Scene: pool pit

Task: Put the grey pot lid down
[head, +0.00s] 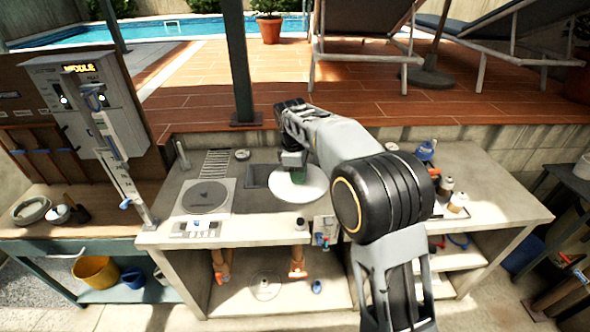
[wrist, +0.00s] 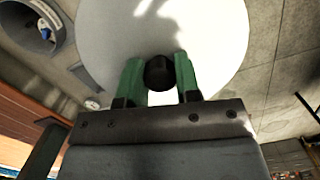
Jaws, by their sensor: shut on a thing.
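The grey pot lid (head: 312,184) looks pale, almost white, in the sunlight. It is a round disc at the middle of the stone counter, beside the dark sink (head: 257,175). In the wrist view the lid (wrist: 215,40) fills the upper middle, with its black knob (wrist: 159,73) between my green fingers. My gripper (wrist: 159,80) is shut on that knob. In the head view my gripper (head: 296,172) is above the lid and partly hides it. I cannot tell whether the lid touches the counter.
A round grey plate (head: 206,197) lies on the counter to the left, with a control panel (head: 196,229) in front. A blue kettle-like thing (head: 426,150) and bottles (head: 457,201) stand at the right. A post (head: 238,70) rises behind the counter.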

